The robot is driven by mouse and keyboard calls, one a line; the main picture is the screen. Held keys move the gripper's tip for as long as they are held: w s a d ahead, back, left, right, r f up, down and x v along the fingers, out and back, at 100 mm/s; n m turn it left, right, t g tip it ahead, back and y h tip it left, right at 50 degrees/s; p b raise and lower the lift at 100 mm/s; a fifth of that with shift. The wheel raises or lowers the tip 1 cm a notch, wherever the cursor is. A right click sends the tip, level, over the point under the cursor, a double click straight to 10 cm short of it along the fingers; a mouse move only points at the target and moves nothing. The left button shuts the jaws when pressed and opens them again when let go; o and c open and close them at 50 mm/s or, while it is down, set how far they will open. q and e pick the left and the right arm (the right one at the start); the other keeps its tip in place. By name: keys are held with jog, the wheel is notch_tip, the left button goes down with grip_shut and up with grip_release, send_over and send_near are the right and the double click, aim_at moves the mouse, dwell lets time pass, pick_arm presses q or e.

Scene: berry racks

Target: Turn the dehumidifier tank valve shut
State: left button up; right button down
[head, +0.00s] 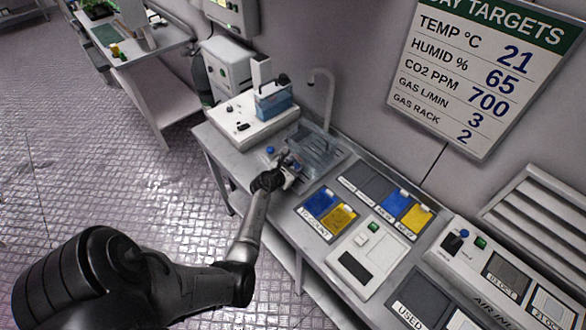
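A white machine (240,128) sits on the bench, with a blue, clear-sided tank (273,102) on it. A small dark knob (284,79) tops the tank. I cannot tell for sure whether this is the dehumidifier tank and its valve. My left gripper (291,163) is over the bench, in front of the sink and to the right of the machine, apart from the tank. Its fingers are small and partly hidden, so I cannot tell whether they are open or hold anything. A small blue knob-like thing (270,150) is just left of it. My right gripper is not in view.
A sink (318,152) with a tall faucet (329,88) is behind my gripper. Blue and yellow panels (339,216) and a white scale-like device (366,253) lie to the right. Open floor (120,180) is at left.

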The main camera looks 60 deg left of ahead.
pick_arm(q)
jog(key=c, duration=0.5)
jog(key=p, duration=0.3)
jog(key=shift+s+a+r+n+h, duration=0.15)
jog(key=shift+r+n+h, duration=0.1)
jog(key=shift+n+h, duration=0.15)
jog(key=shift+c, duration=0.2)
jog(key=shift+a+f+n+h+p, duration=0.1)
jog(key=shift+n+h+p, duration=0.3)
jog(key=shift+n+p, duration=0.2)
jog(key=shift+f+n+h, duration=0.15)
jog(key=shift+n+h, duration=0.35)
jog(key=shift+n, duration=0.1)
jog(key=shift+f+n+h, duration=0.1)
jog(key=shift+n+h, duration=0.3)
jog(key=shift+n, duration=0.2)
jog(key=shift+a+n+t+h+b, duration=0.1)
jog(key=shift+n+t+h+b, duration=0.4)
jog(key=shift+n+h+b, duration=0.35)
jog(key=shift+n, duration=0.45)
